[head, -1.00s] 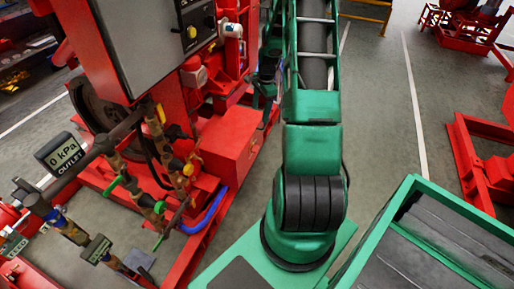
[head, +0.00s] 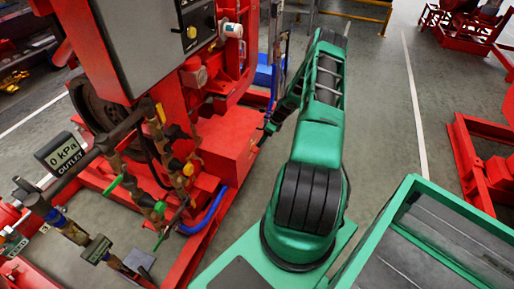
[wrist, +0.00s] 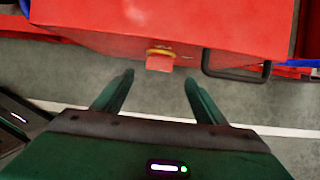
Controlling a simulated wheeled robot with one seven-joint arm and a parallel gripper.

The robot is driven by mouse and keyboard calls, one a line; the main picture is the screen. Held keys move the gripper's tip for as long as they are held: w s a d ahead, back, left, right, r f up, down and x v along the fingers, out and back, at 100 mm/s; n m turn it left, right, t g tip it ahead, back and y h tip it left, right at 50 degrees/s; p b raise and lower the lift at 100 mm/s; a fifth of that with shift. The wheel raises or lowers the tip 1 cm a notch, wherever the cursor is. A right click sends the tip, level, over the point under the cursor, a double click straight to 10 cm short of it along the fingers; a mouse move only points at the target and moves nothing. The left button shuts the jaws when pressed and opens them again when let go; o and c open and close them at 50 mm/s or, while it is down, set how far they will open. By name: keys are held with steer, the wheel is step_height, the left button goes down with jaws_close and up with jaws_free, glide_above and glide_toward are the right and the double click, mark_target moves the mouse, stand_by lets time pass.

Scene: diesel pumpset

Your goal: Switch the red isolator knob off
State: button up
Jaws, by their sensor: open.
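In the wrist view, the red isolator knob (wrist: 159,61) sticks out from the lower edge of a red box (wrist: 190,28), with a yellow ring at its base. My gripper (wrist: 159,77) is open, its two green fingers apart on either side of the knob's line. The knob appears just beyond the fingertips, between them in the picture, and nothing is held. In the head view, my gripper is partly hidden by my arm, beside the right side of the red box (head: 232,142). The knob cannot be made out in the head view.
A black handle (wrist: 235,68) sits right of the knob in the wrist view. Open floor (head: 385,130) lies right of my arm.

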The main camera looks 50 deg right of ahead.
mark_target(256, 148)
steer(key=x, duration=0.8)
steer(key=shift+f, duration=0.15)
steer(key=shift+c, duration=0.3)
steer(key=c, duration=1)
